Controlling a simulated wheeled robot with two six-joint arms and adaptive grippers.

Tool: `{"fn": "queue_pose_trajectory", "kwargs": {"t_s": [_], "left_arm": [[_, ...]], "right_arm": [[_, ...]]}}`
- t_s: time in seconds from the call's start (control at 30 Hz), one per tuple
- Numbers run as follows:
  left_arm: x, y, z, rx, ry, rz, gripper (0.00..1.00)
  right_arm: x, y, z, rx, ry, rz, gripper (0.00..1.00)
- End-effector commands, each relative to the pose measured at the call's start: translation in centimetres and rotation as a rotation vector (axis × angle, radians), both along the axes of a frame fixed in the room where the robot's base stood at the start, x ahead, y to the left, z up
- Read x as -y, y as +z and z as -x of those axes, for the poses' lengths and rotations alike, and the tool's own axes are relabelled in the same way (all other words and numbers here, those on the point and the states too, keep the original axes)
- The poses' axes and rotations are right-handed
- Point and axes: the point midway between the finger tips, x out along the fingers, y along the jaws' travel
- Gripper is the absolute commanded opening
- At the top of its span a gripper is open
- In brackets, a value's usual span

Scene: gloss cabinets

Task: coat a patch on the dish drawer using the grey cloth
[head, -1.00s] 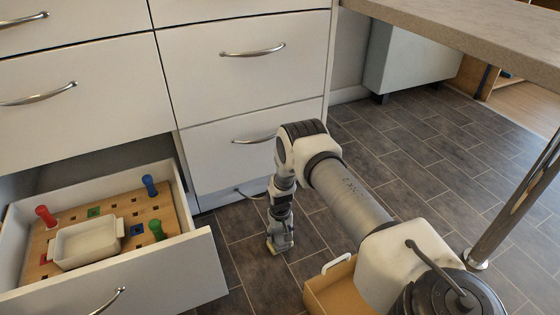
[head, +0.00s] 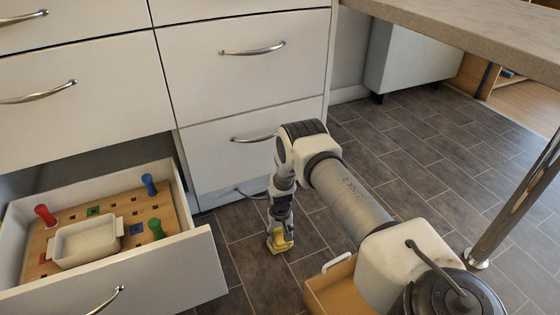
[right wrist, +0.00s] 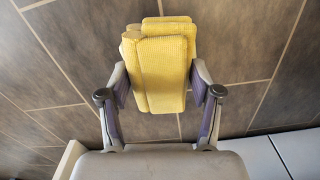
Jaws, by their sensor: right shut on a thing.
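My right gripper (head: 280,238) hangs low over the floor in front of the cabinet, right of the open drawer. It is shut on a yellow folded cloth (right wrist: 160,72), gripped between both fingers in the right wrist view; the cloth looks yellow, not grey. The open lower drawer (head: 170,272) at the left holds a white dish (head: 88,243) on a pegged wooden board. The gripper is apart from the drawer front. I see no separate grey cloth. My left gripper is not in view.
The board (head: 130,208) carries red (head: 45,215), blue (head: 149,184) and green (head: 156,229) pegs. Closed drawers (head: 240,150) stand behind the gripper. An open tan box (head: 335,288) is on the floor beneath my arm. A metal table leg (head: 510,210) stands right; dark floor tiles between are clear.

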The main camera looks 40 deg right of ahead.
Motion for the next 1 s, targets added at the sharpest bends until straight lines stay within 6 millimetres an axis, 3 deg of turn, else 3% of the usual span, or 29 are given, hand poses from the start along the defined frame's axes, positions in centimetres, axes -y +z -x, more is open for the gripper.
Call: {"fn": "queue_pose_trajectory", "kwargs": {"t_s": [0.3,1.0], "left_arm": [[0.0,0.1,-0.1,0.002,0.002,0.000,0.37],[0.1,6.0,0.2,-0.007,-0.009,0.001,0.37]], "right_arm": [[0.0,0.0,0.0,0.000,0.000,0.000,0.36],[0.0,6.8,0.0,0.000,-0.001,0.000,0.36]]}}
